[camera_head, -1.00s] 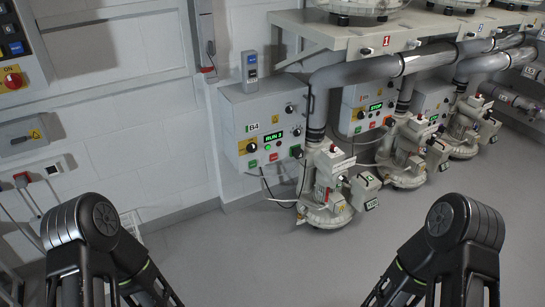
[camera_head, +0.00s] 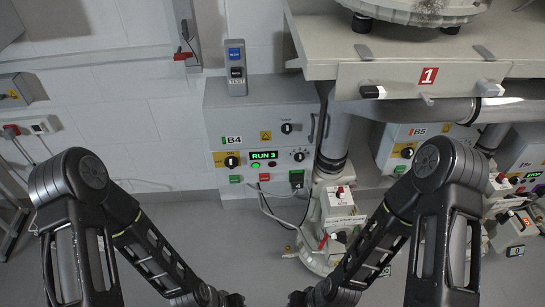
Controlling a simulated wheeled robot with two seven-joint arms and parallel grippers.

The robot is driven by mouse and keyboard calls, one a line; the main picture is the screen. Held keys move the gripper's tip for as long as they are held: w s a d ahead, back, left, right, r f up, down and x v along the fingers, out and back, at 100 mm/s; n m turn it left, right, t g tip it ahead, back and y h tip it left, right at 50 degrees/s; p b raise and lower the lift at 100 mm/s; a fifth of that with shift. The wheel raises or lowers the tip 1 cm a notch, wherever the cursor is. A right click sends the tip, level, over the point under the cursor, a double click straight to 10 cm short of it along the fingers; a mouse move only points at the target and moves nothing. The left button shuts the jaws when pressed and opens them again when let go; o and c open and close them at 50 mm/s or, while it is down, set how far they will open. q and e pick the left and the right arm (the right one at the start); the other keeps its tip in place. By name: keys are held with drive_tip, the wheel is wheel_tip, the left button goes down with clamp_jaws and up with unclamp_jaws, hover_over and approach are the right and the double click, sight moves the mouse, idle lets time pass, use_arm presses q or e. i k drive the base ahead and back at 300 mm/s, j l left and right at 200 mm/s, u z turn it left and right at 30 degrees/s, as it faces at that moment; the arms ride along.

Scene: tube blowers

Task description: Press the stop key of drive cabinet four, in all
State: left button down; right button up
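The grey drive cabinet marked B4 (camera_head: 218,160) hangs on the wall left of centre.
A shelf with a red 1 plate (camera_head: 428,75) juts out at right over a pipe and a blower (camera_head: 338,207). Cabinet B5 (camera_head: 400,135) is partly behind my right arm.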

sight(262, 177)
drive_tip(key=i+l+u, duration=0.1)
drive_tip(key=l, duration=0.2)
drive_tip(key=i+l+u, duration=0.1)
drive_tip(key=l, duration=0.25)
drive_tip(key=i+l, duration=0.35)
drive_tip(key=l, duration=0.15)
